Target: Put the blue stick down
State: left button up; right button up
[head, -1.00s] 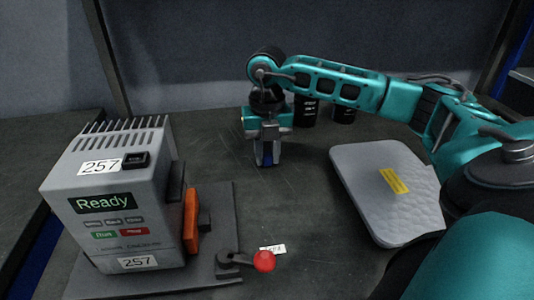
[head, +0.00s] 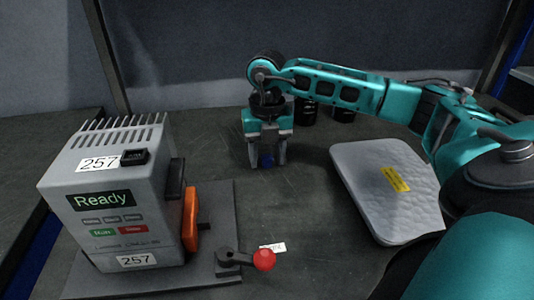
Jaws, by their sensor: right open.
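The blue stick (head: 267,160) shows as a small dark blue shape low between the fingers of my right gripper (head: 267,163). The gripper points down at the dark table (head: 300,205), toward the back of it. Its two fingers are spread, with gaps on both sides of the stick. The stick appears to stand on or very near the table, partly hidden by the gripper. My left gripper is not in the head view.
A grey machine (head: 120,200) marked 257 and "Ready" stands at the left, with an orange part (head: 190,219) and a red-knobbed lever (head: 263,259). A grey padded case (head: 385,190) lies at the right. Black cylinders (head: 305,112) stand behind my right arm.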

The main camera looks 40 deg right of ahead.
aim_at(266, 156)
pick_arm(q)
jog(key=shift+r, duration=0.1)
pick_arm(e)
jog(key=shift+r, duration=0.1)
jog(key=shift+r, duration=0.4)
pick_arm(q)
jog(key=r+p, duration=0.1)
jog(key=p, duration=0.1)
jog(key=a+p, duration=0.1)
jog(key=p, duration=0.1)
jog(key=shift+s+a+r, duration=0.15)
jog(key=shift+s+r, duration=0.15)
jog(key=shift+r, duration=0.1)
pick_arm(e)
notch_tip(266, 156, up, 12)
